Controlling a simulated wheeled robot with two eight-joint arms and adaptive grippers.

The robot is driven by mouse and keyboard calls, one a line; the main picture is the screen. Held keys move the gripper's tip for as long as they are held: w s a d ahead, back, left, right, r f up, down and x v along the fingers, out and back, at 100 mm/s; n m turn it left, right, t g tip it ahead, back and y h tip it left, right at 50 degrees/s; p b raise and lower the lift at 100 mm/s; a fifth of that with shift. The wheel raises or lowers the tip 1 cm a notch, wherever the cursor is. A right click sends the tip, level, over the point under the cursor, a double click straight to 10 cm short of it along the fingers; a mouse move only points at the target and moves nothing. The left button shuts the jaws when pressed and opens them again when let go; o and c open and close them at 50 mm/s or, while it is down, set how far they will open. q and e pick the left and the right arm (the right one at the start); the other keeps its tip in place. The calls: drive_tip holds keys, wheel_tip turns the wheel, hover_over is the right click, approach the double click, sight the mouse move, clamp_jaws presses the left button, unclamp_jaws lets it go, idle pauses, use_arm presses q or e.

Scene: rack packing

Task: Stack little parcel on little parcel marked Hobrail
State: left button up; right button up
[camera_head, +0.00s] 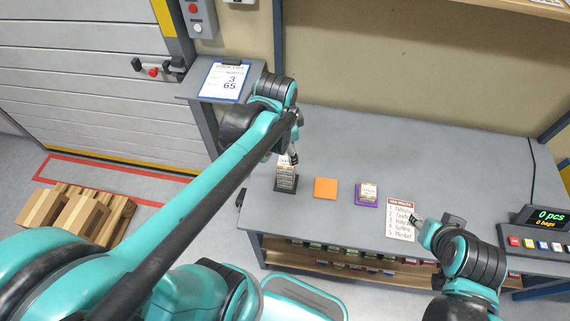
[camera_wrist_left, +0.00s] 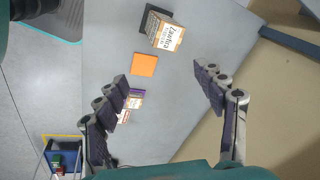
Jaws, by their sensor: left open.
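A stack of little parcels (camera_head: 286,175) stands on a black mat (camera_head: 277,187); its top label in the left wrist view (camera_wrist_left: 166,37) seems to read "Zavtra". A low parcel (camera_head: 368,190) lies on a purple mat (camera_head: 367,202); it also shows in the left wrist view (camera_wrist_left: 136,101). I cannot read Hobrail on either. An orange mat (camera_head: 325,188) between them is bare. My left gripper (camera_head: 293,154) is open and empty, above the stack in the head view; its fingers (camera_wrist_left: 165,105) are spread wide. My right gripper (camera_head: 423,228) is beside the route sheet; its jaw state is unclear.
The route sheet (camera_head: 400,218) lies right of the purple mat. A button console with a display (camera_head: 540,216) stands at the right end. A clipboard (camera_head: 223,81) is at the back left. A lower shelf (camera_head: 330,260) holds small items. The table's back half is clear.

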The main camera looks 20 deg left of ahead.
use_arm(q)
drive_tip(key=s+d+n+t, duration=0.2)
drive_tip(key=s+n+t, duration=0.2)
drive_tip(key=s+n, duration=0.3)
drive_tip(key=shift+d+r+n, duration=0.35)
drive_tip(key=shift+r+n, duration=0.05)
drive_tip(key=shift+n, duration=0.6)
drive_tip(key=shift+s, duration=0.1)
